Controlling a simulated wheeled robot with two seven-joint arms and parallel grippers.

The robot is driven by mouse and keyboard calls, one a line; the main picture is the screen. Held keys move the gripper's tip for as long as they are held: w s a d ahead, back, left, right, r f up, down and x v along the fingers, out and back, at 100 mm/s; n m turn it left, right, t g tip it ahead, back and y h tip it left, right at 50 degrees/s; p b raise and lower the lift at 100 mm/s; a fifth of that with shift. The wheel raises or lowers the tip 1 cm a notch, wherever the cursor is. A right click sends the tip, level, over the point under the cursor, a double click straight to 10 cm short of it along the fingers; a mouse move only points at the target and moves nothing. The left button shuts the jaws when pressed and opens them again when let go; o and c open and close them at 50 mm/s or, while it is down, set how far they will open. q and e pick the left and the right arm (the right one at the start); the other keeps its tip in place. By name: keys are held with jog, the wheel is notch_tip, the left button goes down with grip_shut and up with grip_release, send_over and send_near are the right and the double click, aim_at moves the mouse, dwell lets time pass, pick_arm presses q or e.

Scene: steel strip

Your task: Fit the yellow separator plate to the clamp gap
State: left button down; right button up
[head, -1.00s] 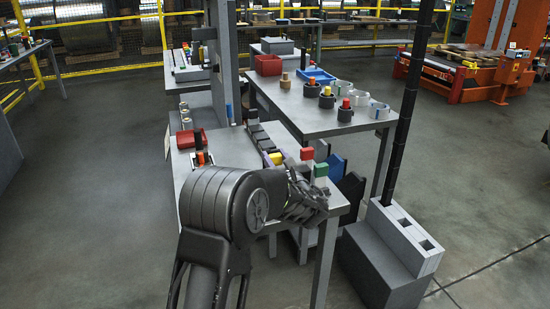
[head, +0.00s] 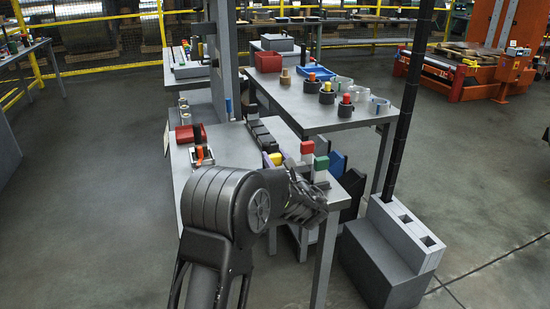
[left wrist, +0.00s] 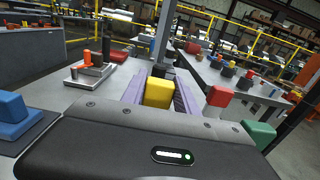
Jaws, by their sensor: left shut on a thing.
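The yellow separator plate (head: 275,159) shows as a small yellow block over the near part of the grey bench, beside a row of dark blocks (head: 261,137). In the left wrist view the yellow plate (left wrist: 158,93) stands just beyond my gripper body, flanked by two purple strips. I cannot make out the clamp gap clearly. My right gripper is not in view.
Red (head: 307,148) and green (head: 321,164) blocks stand close on the right. An orange-topped piece (head: 202,152) and red box (head: 187,135) are on the left. A grey upright (head: 224,60) rises behind. A second table (head: 345,119) stands at the back right.

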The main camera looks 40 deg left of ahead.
pick_arm(q)
jog(key=shift+f+b, duration=0.55)
jog(key=shift+f, duration=0.1)
jog(key=c, duration=0.9)
grip_release()
jog(key=shift+o, duration=0.2)
jog(key=shift+b+v, duration=0.4)
jog(key=shift+v, duration=3.5)
jog(key=shift+d, duration=0.1)
